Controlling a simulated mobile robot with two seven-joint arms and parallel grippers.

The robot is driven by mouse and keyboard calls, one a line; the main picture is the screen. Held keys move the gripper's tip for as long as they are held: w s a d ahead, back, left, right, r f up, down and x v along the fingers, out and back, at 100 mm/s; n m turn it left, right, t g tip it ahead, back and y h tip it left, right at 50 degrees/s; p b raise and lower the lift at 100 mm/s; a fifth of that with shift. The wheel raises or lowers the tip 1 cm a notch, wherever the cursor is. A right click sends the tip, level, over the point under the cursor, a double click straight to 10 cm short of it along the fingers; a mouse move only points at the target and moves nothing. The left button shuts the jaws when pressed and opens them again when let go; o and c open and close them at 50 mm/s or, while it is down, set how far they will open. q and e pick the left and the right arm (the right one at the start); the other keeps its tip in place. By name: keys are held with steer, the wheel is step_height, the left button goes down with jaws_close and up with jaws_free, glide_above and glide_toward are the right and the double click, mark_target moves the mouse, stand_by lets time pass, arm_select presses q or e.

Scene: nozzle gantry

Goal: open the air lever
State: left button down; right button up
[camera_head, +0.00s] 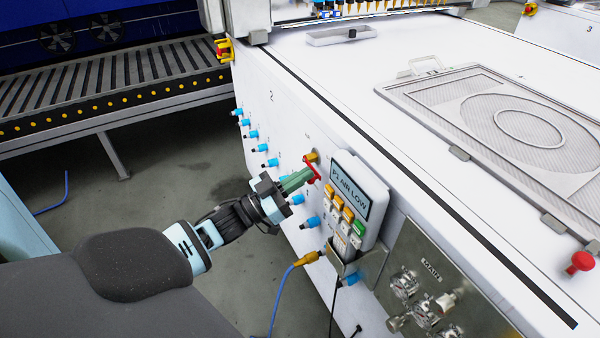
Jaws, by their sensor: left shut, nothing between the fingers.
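The red air lever (314,169) sits on a brass fitting (311,157) on the white side wall of the gantry bench. It looks tilted, running down to the right. My left gripper (305,176) comes in from the left with its green fingers shut and nothing between them. Its fingertips are right at the lever; I cannot tell whether they touch it. The display of the control box (350,190) beside the lever reads "P1 AIR LOW". My right gripper is not in view.
Blue fittings (272,162) line the bench wall. A blue hose (285,290) hangs from a brass connector (307,258) below the gripper. A steel panel marked MAIN (431,272) carries several valves at the lower right. A roller conveyor (110,85) stands behind, with open floor between.

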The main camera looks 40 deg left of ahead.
arm_select(q)
steer(key=shift+f+m+h+b, duration=0.3)
steer(key=shift+f+m+h, duration=0.15)
steer(key=shift+m, duration=0.45)
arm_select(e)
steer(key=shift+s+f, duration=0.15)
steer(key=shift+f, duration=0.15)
arm_select(q)
step_height(320, 180, down, 2)
steer(key=m+g+h+b, duration=0.1)
steer(key=m, duration=0.3)
steer(key=shift+h+b, duration=0.35)
steer(key=w+a+f+m+g+h+b, duration=0.1)
steer(key=a+f+m+g+b, duration=0.3)
steer(key=m, duration=1.2)
steer(key=shift+w+a+f+m+g+b, duration=0.3)
steer(key=shift+w+a+f+g+b, duration=0.15)
steer(key=shift+f+g, duration=0.5)
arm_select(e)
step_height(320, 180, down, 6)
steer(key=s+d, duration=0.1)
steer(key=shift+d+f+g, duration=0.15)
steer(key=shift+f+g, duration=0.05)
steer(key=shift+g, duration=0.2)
arm_select(q)
steer(key=shift+r, duration=0.1)
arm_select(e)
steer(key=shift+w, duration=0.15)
